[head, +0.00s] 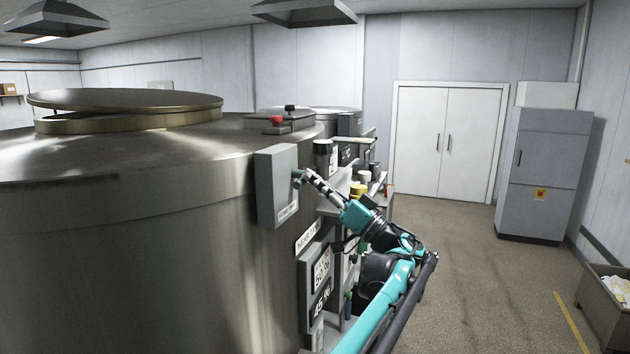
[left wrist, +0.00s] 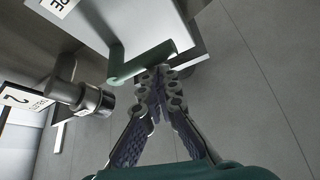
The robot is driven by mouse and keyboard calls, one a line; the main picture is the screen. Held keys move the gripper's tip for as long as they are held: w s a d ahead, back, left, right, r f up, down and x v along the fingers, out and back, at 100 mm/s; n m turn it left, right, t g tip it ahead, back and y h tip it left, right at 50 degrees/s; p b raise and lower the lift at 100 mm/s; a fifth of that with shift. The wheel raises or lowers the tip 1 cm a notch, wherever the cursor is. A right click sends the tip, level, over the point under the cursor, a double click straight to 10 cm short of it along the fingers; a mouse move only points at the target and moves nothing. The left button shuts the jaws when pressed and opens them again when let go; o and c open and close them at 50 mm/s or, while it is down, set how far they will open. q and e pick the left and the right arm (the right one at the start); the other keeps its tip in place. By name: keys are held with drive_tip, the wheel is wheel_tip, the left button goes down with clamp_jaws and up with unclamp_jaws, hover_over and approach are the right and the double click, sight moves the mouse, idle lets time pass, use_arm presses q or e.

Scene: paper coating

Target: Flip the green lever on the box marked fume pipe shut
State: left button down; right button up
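The grey box (head: 278,185) is fixed to the side of the large steel tank, with a small white label on its lower front. The label (left wrist: 57,4) is partly cut off in the left wrist view. The green lever (head: 298,178) sticks out from the box's right side; it also shows in the left wrist view (left wrist: 135,63) as a short bar. My left gripper (head: 310,175) is right at the lever. In the left wrist view its fingertips (left wrist: 160,74) come together beside the lever's end, seemingly touching it, with nothing visible between them. My right gripper is out of view.
The steel tank (head: 130,250) fills the left. Below the box are labelled panels (head: 318,275), and shelves with jars (head: 358,188) stand behind my arm. A dark cylindrical fitting (left wrist: 92,98) is close left of the fingers in the left wrist view.

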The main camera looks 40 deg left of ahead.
use_arm(q)
drive_tip(key=shift+f, duration=0.1)
wheel_tip(320, 180, up, 5)
drive_tip(key=p, duration=0.4)
drive_tip(key=w+b+v, duration=0.2)
drive_tip(key=b+v, duration=0.1)
drive_tip(key=v, duration=0.8)
drive_tip(key=shift+a+f, duration=0.3)
drive_tip(key=shift+f, duration=0.05)
drive_tip(key=shift+s+f, duration=0.1)
